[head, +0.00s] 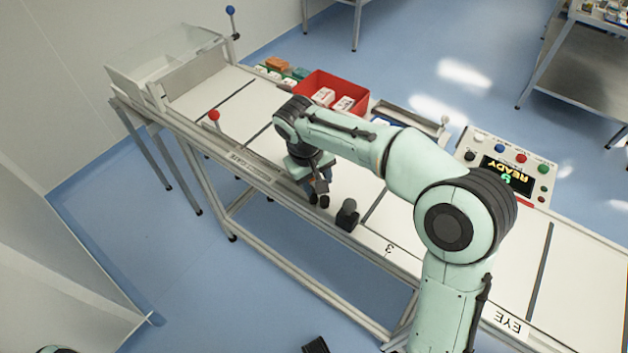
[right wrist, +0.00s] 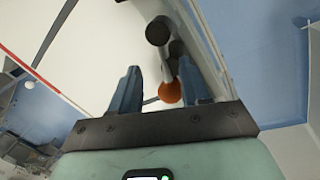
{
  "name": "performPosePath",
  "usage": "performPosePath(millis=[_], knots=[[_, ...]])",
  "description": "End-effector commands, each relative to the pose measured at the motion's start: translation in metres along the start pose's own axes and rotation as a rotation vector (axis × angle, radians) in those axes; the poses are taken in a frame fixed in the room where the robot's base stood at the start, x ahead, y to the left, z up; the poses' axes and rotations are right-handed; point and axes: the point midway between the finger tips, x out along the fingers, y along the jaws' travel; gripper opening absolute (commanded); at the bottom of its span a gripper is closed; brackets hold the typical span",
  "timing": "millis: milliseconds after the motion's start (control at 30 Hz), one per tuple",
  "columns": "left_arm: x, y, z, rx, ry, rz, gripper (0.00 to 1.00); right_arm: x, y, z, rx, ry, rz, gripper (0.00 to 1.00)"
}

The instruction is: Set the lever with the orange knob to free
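The orange knob (right wrist: 170,92) shows in the right wrist view at the end of a short grey lever (right wrist: 166,64). The lever runs from a dark round pivot (right wrist: 158,32) beside the conveyor's side rail. My right gripper (head: 318,200) is over the near edge of the conveyor in the head view, just left of a dark block (head: 347,215). Its blue fingers are apart, with the knob between them, nearer the right finger in the wrist view. I cannot tell whether they touch it. The knob is not visible in the head view. My left gripper is not in view.
Other levers have a red knob (head: 214,115), a blue knob (head: 230,10) and a white knob (head: 445,120). A red bin (head: 362,96) with white boxes stands on the far side. A control panel (head: 507,172) reads READY. Blue floor lies in front of the conveyor.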

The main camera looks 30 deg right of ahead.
Motion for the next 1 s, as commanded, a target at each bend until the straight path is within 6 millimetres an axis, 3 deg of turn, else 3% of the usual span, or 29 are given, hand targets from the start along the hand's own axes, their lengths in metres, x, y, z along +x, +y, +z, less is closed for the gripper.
performPosePath(millis=[300, 433, 800, 1000], knots=[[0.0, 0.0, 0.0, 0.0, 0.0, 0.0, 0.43, 0.0, -0.003, 0.001, -0.005, -0.005, -0.004, 0.53], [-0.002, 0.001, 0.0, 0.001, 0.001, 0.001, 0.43, -0.01, -0.003, 0.001, -0.005, -0.004, -0.004, 0.53], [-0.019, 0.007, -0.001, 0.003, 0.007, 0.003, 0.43, -0.09, -0.002, 0.0, -0.004, -0.001, -0.005, 0.53], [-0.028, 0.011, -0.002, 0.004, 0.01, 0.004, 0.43, -0.122, -0.002, -0.001, -0.004, -0.002, -0.004, 0.53]])
